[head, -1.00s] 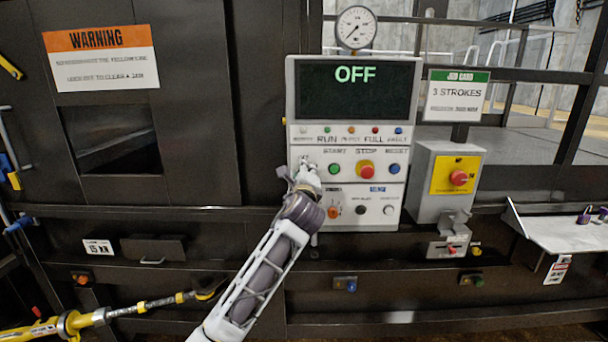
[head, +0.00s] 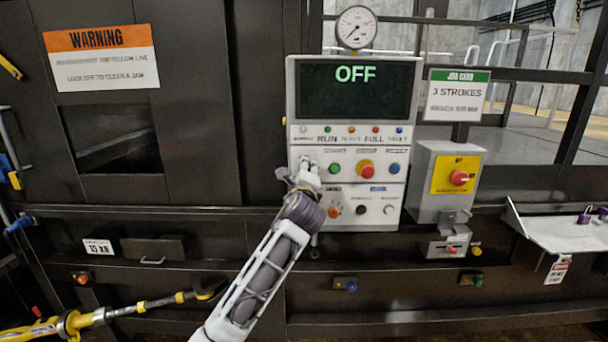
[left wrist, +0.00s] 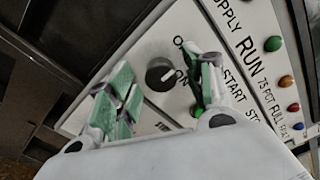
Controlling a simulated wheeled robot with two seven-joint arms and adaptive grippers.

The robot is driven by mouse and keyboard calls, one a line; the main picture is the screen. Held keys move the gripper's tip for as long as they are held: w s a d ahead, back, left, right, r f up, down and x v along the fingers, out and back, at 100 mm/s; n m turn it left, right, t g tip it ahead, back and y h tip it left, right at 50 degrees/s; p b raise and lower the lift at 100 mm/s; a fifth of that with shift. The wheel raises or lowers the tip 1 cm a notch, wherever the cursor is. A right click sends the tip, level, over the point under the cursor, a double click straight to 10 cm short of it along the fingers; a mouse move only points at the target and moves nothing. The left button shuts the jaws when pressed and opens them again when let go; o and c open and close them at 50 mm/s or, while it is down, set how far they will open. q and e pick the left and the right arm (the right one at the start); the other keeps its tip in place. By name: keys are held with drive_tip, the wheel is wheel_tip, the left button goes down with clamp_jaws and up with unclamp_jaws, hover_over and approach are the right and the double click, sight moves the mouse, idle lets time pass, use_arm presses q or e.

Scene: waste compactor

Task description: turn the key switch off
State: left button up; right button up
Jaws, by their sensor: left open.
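The key switch (left wrist: 160,74) is a round black knob on the light panel in the left wrist view, with lettering beside it that seems to read ON. In the left wrist view my left gripper (left wrist: 163,90) is open, one green-padded finger on each side of the knob. A gap shows between knob and fingers; I cannot tell how far the tips are from the panel. The panel's display (head: 355,92) reads OFF. My right gripper is not in view.
A grey box with a red knob (head: 459,177) stands to the right. A yellow-handled bar (head: 120,312) lies at lower left.

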use_arm(q)
drive_tip(key=shift+s, duration=0.2)
drive_tip(key=s, duration=1.1)
drive_tip(key=shift+s+f, duration=0.15)
drive_tip(key=shift+s, duration=0.15)
drive_tip(key=shift+a, duration=0.1)
idle(0.4)
